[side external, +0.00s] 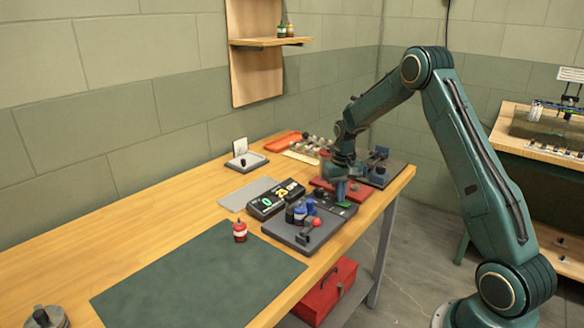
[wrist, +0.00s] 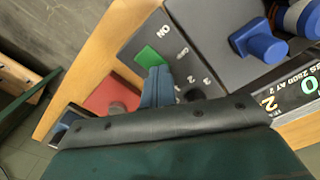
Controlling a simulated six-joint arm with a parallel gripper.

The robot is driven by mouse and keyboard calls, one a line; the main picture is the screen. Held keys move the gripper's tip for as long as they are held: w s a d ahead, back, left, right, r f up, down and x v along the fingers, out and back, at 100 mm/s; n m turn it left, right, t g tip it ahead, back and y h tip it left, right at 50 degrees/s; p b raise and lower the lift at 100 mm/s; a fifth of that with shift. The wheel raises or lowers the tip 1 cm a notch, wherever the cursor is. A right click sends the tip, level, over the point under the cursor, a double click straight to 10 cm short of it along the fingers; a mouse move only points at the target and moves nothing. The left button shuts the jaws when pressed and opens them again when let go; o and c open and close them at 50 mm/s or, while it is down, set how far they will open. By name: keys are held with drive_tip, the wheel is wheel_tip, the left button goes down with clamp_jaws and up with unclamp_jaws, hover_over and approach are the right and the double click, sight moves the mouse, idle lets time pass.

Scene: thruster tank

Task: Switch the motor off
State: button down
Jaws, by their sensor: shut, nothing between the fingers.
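A dark grey control box (side external: 300,233) stands near the front edge of the table. In the wrist view its grey panel (wrist: 190,28) carries a green rectangular patch (wrist: 148,57), with "ON" lettering beside it and smaller white marks further along. My gripper (side external: 341,196) points down at the right end of the box. Its blue-grey fingers (wrist: 156,72) are together and empty, with the tips right next to the green patch. I cannot tell whether they touch it. The motor itself is not clearly identifiable.
A red-ball lever (side external: 316,222) and blue knobs (side external: 300,211) stand on the box; a blue knob shows in the wrist view (wrist: 258,42). A display with lit digits (side external: 275,199) lies behind.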

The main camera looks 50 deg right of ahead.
drive_tip(key=shift+r, duration=0.1)
wheel_tip(320, 180, up, 7)
idle(1.2)
